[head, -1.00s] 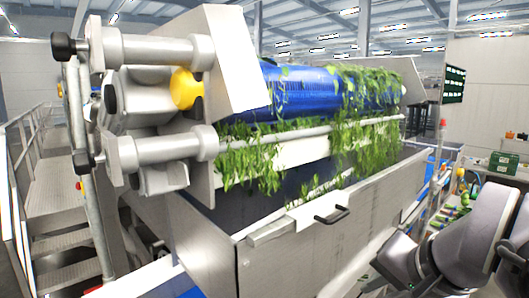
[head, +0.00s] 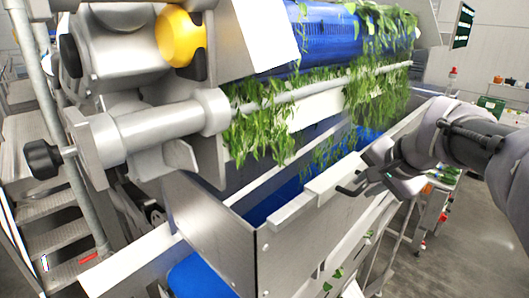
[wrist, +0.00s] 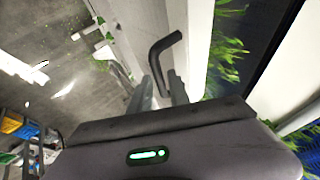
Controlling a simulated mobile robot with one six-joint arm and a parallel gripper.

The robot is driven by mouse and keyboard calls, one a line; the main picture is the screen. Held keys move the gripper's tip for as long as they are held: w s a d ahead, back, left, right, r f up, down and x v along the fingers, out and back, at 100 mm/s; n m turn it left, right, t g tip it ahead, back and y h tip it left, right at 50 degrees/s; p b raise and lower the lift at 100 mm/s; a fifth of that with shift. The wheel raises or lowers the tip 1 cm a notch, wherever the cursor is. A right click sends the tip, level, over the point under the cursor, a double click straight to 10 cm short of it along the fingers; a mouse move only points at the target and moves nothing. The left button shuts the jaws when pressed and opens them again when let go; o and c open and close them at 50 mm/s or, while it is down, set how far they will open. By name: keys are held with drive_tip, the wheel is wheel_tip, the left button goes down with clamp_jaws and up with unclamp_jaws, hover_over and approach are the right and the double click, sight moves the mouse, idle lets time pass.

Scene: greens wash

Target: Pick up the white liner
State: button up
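A white strip (head: 335,178), which looks like the white liner, lies along the near rim of the metal trough (head: 235,250). A dark bent handle (head: 350,190) sticks out from its outer side. In the wrist view the white strip (wrist: 199,35) runs upward beside the handle (wrist: 163,52). My gripper (head: 368,172) is at the outer side of the rim, at the handle. In the wrist view my gripper's two fingers (wrist: 162,92) stand apart, with the handle's lower end between them. Whether they touch it I cannot tell.
Leafy greens (head: 375,95) hang from a blue drum (head: 335,40) and a metal bar above the trough. A large roller bracket with a black knob (head: 42,158) juts out at the left. Metal steps (head: 70,240) stand farther left. Floor (head: 470,240) is open at the right.

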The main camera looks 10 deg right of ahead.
drive_tip(key=b+x, duration=0.1)
drive_tip(key=x, duration=0.3)
drive_tip(key=shift+w+f, duration=0.2)
drive_tip(key=shift+w, duration=0.2)
drive_tip(key=shift+s+r, duration=0.15)
drive_tip(key=shift+s, duration=0.2)
clamp_jaws()
drive_tip(key=shift+w, duration=0.1)
idle(0.3)
